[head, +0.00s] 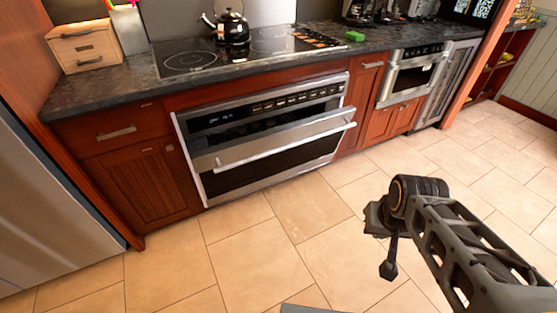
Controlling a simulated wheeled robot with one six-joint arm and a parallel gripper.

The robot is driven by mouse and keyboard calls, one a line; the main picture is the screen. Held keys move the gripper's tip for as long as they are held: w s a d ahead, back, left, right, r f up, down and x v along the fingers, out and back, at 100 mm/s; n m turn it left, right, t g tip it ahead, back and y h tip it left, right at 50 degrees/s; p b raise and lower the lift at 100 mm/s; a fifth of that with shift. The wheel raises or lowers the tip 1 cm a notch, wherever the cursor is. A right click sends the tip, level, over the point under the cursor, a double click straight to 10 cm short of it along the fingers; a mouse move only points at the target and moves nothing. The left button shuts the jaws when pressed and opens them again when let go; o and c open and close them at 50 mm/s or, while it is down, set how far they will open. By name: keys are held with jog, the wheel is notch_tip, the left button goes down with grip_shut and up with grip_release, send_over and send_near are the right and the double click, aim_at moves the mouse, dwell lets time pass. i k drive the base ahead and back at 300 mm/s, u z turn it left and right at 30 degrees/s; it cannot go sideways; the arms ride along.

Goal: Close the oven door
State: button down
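The oven (262,136) is built into the red-brown cabinets below the cooktop. Its oven door (275,135) has a steel upper edge and a long bar handle (285,143). The door's top edge stands out from the oven front, with a dark gap below the control panel, so it looks slightly ajar and tilted outward. My gripper (388,268) is at the lower right, in front of the oven and apart from the door. It is seen from behind and partly hidden by my wrist, so its opening is not clear. I see nothing held in it.
A kettle (231,27) stands on the cooktop (190,61). A wooden box (84,46) is on the counter at left. A microwave (412,75) is built in right of the oven. A steel appliance (50,190) stands at far left. The tiled floor (270,245) before the oven is clear.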

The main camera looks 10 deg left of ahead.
aim_at(218, 186)
jog(key=k, duration=0.5)
jog(key=u, duration=1.05)
jog(key=i, duration=1.7)
jog(key=z, duration=1.05)
